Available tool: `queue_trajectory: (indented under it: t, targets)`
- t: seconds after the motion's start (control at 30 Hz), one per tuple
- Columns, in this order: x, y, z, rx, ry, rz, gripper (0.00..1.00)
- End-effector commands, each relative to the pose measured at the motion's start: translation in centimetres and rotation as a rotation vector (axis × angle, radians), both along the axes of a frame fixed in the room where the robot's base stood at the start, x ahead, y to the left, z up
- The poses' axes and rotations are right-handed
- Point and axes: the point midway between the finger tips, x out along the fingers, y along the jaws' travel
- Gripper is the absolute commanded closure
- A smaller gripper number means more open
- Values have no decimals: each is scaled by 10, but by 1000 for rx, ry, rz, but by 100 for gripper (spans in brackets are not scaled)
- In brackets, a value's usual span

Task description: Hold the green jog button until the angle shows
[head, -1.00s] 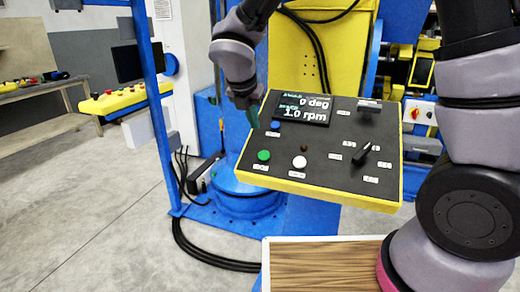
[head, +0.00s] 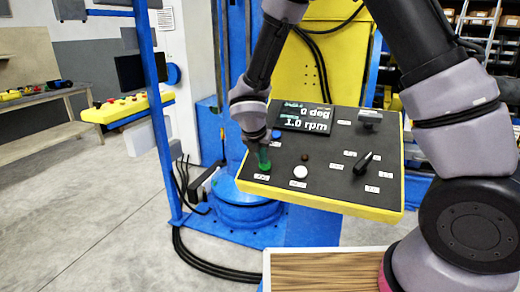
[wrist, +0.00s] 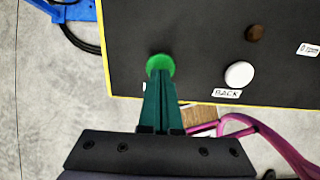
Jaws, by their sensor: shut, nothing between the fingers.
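The black control panel (head: 325,178) with a yellow edge stands in front of me, tilted. Its display (head: 305,117) reads 0 deg and 1.0 rpm. My gripper (head: 264,158) is shut and empty, pointing down over the lower left of the panel. The green jog button (wrist: 160,64) shows just past my fingertips in the wrist view. In the head view the fingers mostly hide it. The tips are at or very close to the button; I cannot tell if they touch it. The white button (head: 300,172), labelled BACK in the wrist view, lies to the right of it.
A black selector knob (head: 363,163) is at the right. A blue post (head: 155,110) stands left of the panel. A wooden-topped surface (head: 325,272) lies below.

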Motion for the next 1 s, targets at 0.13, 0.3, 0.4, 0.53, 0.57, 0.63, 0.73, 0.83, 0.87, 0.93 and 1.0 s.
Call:
queue_trajectory:
  t: [0.13, 0.3, 0.4, 0.53, 0.57, 0.63, 0.73, 0.83, 0.87, 0.93, 1.0]
  targets:
    - [4, -2, -8, -1, 0, 0, 100]
    - [5, -2, -9, 0, -1, 0, 100]
    - [5, -2, -9, 0, -1, 0, 100]
    - [6, -2, -11, 0, 0, 0, 100]
    - [7, -3, -14, -1, 0, 0, 100]
    - [10, -4, -21, -2, 1, 0, 100]
    - [14, -6, -28, -1, 2, -1, 100]
    - [14, -6, -28, -2, 2, -1, 100]
    - [14, -7, -29, -3, 3, -2, 100]
    - [14, -7, -29, -3, 3, -2, 100]
    - [14, -8, -29, -4, 4, -3, 100]
